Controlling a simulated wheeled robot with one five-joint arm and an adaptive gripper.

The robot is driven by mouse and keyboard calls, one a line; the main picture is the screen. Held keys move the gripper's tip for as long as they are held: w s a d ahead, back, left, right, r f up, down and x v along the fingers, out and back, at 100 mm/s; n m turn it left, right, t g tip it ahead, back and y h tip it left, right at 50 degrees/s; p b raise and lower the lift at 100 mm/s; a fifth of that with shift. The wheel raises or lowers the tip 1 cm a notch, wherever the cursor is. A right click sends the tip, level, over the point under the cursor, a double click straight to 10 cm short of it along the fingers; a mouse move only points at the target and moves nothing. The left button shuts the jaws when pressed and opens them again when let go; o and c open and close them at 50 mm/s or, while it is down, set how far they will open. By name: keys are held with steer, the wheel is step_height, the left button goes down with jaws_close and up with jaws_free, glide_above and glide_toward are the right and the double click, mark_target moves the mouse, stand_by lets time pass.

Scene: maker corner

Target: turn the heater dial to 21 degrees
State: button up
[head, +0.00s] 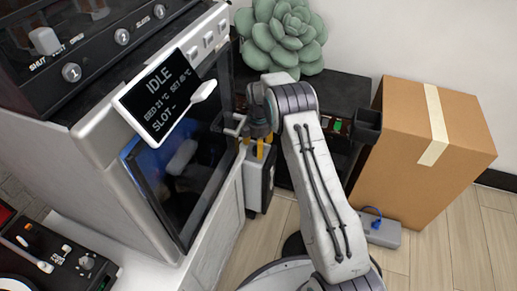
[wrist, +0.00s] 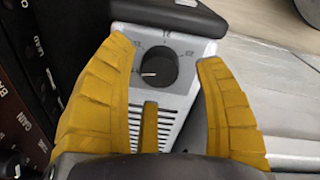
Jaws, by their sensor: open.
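The heater is a small white box with a vented front and a black top. It stands on the floor beside the cabinet in the head view (head: 257,186) and fills the middle of the wrist view (wrist: 143,13). Its round black dial (wrist: 158,67) shows in the wrist view, with a white pointer mark toward the left. My gripper (wrist: 166,52) is open, with one yellow finger on each side of the dial and gaps between. In the head view my gripper (head: 260,148) is over the heater, which hides the dial.
A printer (head: 100,140) with an "IDLE" screen (head: 163,97) stands left of my arm. A dark shelf (head: 340,92) with a succulent (head: 280,36) is behind. A cardboard box (head: 425,150) and a grey power block (head: 380,232) are at right. Wood floor is free at lower right.

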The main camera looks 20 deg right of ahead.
step_height(320, 180, up, 10)
steer(key=shift+s, duration=0.3)
stand_by(0.4)
steer(key=shift+m+g, duration=0.4)
steer(key=shift+m, duration=0.1)
step_height(320, 180, down, 5)
steer(key=shift+a+f+p, duration=0.1)
steer(key=shift+f+p, duration=0.05)
steer(key=shift+p, duration=0.4)
steer(key=shift+w+m, duration=0.25)
steer(key=shift+m, duration=0.35)
steer(key=shift+w+r+m, duration=0.2)
steer(key=shift+r+m, duration=0.05)
steer(key=shift+m, duration=2.05)
steer(key=shift+f+b, duration=1.6)
steer(key=shift+f, duration=2.05)
